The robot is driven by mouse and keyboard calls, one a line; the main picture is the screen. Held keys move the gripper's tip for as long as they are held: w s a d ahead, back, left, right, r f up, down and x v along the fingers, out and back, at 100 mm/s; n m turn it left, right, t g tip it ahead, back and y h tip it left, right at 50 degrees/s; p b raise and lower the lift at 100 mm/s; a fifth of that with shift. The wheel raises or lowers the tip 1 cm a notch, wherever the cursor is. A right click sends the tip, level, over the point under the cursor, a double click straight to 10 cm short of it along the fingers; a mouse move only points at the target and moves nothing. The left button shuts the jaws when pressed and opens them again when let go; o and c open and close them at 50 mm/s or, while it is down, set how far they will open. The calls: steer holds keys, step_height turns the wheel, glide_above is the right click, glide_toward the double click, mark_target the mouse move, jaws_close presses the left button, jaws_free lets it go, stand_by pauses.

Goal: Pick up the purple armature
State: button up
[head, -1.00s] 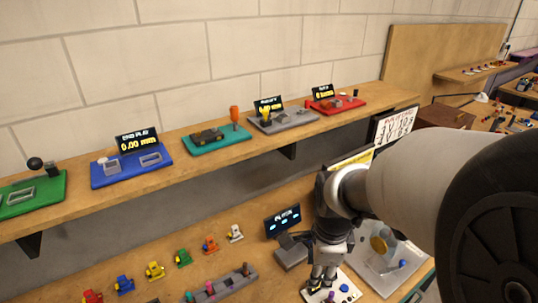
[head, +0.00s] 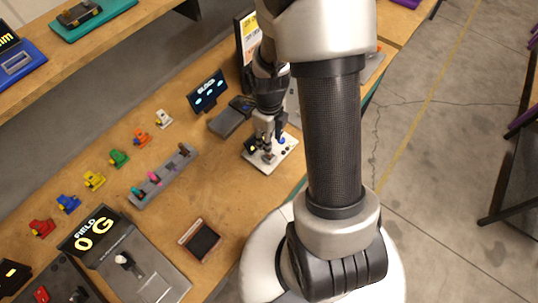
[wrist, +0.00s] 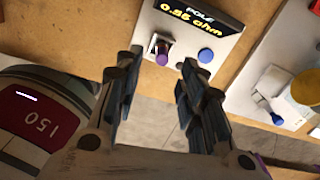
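The purple armature (wrist: 161,57) appears as a small purple cylinder on a white tester board (wrist: 180,20), whose display reads about 0.86 ohm, in the wrist view. My gripper (wrist: 160,62) is open, with its two fingers apart and the purple piece seen between and beyond the tips. I cannot tell how far the tips are from it. In the head view my gripper (head: 266,150) points down over the white board (head: 284,158) and mostly hides what stands on it.
A grey rack (head: 168,172) holds a teal and a pink piece. Several coloured small motors (head: 118,158) stand in a row. A blue-lit display (head: 208,91) is left of my arm.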

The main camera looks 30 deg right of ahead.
step_height(320, 180, down, 7)
steer(key=shift+w+d+r+b, duration=0.1)
steer(key=shift+r+b, duration=0.1)
steer(key=shift+b, duration=0.75)
steer(key=shift+c, duration=0.4)
jaws_close()
